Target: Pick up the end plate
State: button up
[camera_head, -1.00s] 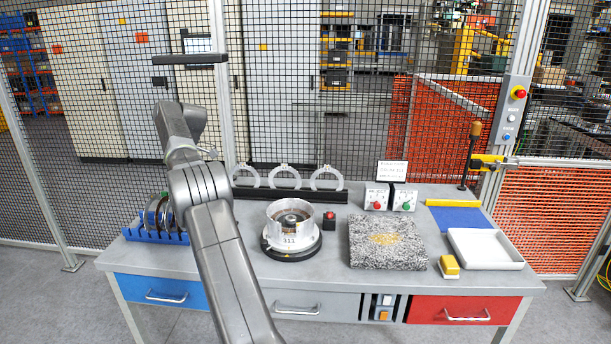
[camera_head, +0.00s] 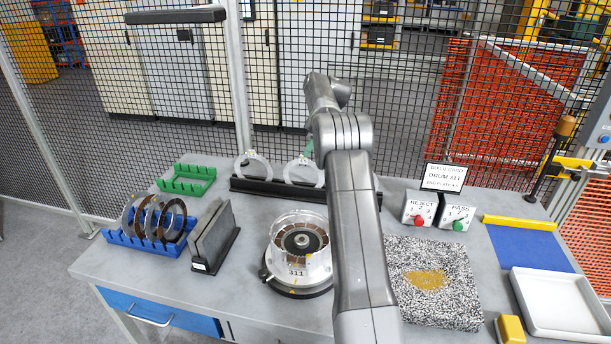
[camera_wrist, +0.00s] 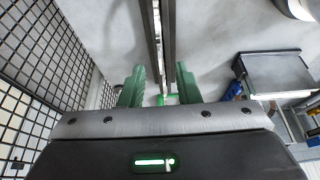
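A black rack (camera_head: 280,190) at the back of the bench holds upright pale metal rings with small tabs, which look like the end plates. Two show in the head view: the left ring (camera_head: 254,168) and the middle ring (camera_head: 304,172). My arm covers the rack's right part, so I cannot see the third. In the wrist view the rack appears as two dark parallel rails (camera_wrist: 169,40) with a pale strip between them. My gripper (camera_wrist: 158,82) has green fingers spread apart on either side of the rack's line. I see nothing clamped between them. In the head view it is mostly behind my arm.
A drum (camera_head: 300,250) marked 311 stands mid-bench. A blue rack (camera_head: 145,243) of discs, a stand of grey plates (camera_head: 213,236) and a green rack (camera_head: 187,180) are left. A speckled block (camera_head: 435,285) and white tray (camera_head: 562,303) are right. Wire fence stands behind.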

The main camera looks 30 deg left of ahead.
aim_at(303, 158)
jog(key=shift+s+a+f, duration=0.15)
jog(key=shift+f, duration=0.1)
jog(key=shift+p+x, duration=1)
jog(key=shift+x, duration=1.35)
grip_shut()
jog(key=shift+r, duration=0.1)
